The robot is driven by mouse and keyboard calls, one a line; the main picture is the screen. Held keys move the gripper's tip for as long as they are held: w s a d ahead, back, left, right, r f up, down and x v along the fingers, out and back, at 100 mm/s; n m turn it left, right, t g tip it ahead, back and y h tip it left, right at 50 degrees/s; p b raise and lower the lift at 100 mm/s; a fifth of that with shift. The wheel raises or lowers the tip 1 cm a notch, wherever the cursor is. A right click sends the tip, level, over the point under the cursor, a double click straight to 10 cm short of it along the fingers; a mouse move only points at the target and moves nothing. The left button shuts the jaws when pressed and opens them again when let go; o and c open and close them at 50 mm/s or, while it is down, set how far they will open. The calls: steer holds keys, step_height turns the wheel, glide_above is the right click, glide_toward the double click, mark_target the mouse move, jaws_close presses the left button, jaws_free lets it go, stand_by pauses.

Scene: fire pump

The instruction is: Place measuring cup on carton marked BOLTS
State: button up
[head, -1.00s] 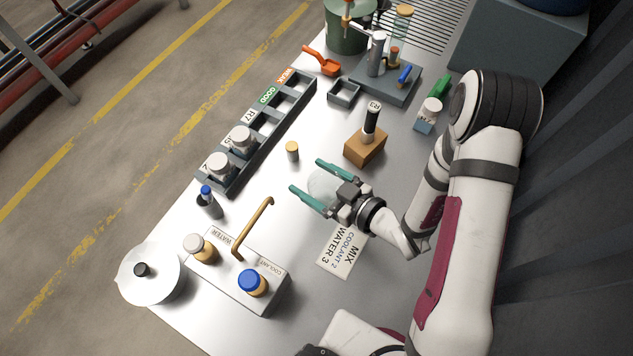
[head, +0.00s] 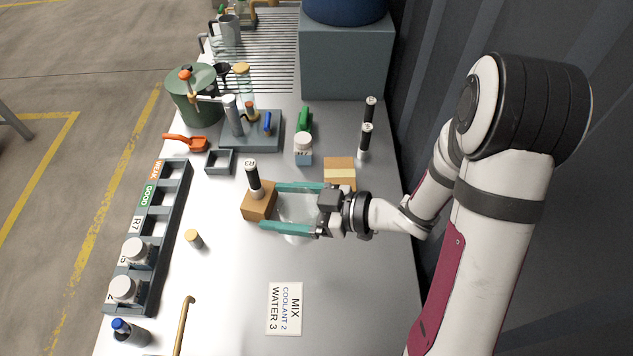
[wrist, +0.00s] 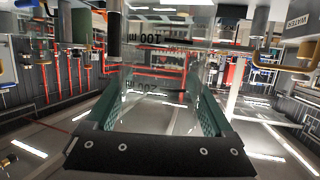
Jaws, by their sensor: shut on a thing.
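The measuring cup (head: 298,208) is clear and see-through, and my gripper (head: 270,206) is shut around it with its teal fingers. In the wrist view the clear wall of the cup (wrist: 155,75) fills the space between the fingers, with dark volume marks on it. A small brown carton (head: 340,168) with a pale tape strip stands just beyond my gripper, near the right side of the table. No BOLTS marking can be read on it. The cup is in front of this carton, not over it, and its height above the table is hard to tell.
A tan block (head: 258,203) holding a black R3 marker stands close to the fingertips. The table around the MIX card (head: 285,308) is clear.

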steer(key=w+d+r+m+t+h, duration=0.3)
steer(key=w+d+r+m+t, duration=0.15)
steer(key=w, duration=0.35)
steer(key=w+d+r+m+t+h, duration=0.3)
steer(key=w+d+t, duration=0.15)
steer(key=w, duration=0.45)
glide_above(333, 165)
steer(key=shift+m+g, duration=0.35)
steer(key=shift+g, duration=0.05)
step_height(333, 165, down, 10)
steer(key=shift+r, duration=0.15)
steer(key=shift+f, duration=0.2)
steer(key=o, duration=1.1)
steer(key=shift+r, duration=0.1)
steer(key=v, duration=0.7)
steer(key=shift+s, duration=0.2)
